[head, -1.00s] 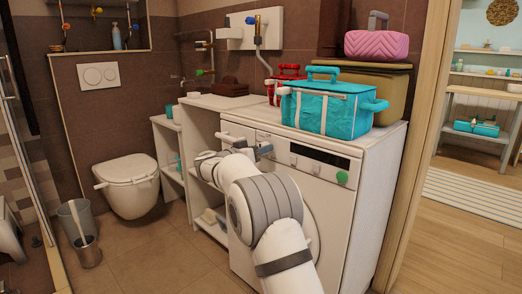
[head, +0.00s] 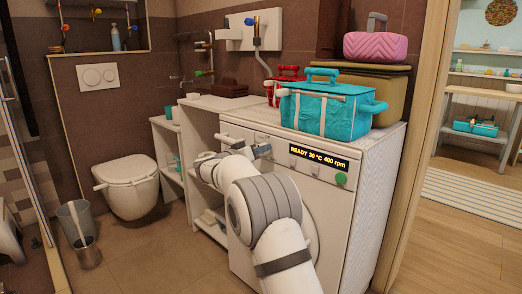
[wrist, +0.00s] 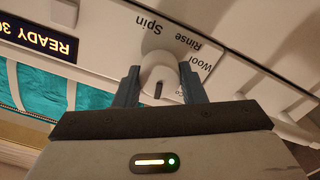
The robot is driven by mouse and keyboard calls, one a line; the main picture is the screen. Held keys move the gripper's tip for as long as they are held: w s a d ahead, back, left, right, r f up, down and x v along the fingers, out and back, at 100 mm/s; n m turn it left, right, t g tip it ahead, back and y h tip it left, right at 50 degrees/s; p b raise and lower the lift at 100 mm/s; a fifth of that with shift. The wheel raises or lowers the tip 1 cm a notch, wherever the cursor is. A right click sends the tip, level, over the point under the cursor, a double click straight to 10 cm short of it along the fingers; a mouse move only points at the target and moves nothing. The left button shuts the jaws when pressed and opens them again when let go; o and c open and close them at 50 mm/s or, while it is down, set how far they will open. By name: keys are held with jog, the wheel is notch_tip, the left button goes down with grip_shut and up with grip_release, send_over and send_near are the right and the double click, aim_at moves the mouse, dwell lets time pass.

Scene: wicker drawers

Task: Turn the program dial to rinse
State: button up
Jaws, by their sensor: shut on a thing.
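The washing machine (head: 345,205) stands in front of me with its control panel facing me. In the wrist view the pale grey program dial (wrist: 160,68) sits between the two dark fingers of my gripper (wrist: 160,88), which is shut on it. The dial has a dark mark, but I cannot tell which program it points to. The labels Spin, Rinse and Wool show upside down around it, with Rinse (wrist: 187,42) just beside the dial.
The lit display (head: 319,158) reads "READY 30 °C 400 rpm". A green button (head: 341,179) is at the panel's right. A door frame (head: 424,130) is close on the right.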

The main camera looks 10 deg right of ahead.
jog(key=shift+a+f+n+p, duration=0.1)
jog(key=shift+n+p, duration=5.55)
jog(key=shift+n, duration=1.65)
jog(key=shift+a+n+p, duration=0.1)
jog(key=shift+n+p, duration=5.5)
jog(key=shift+n, duration=1.7)
jog(key=o, duration=1)
jog(key=shift+d, duration=0.1)
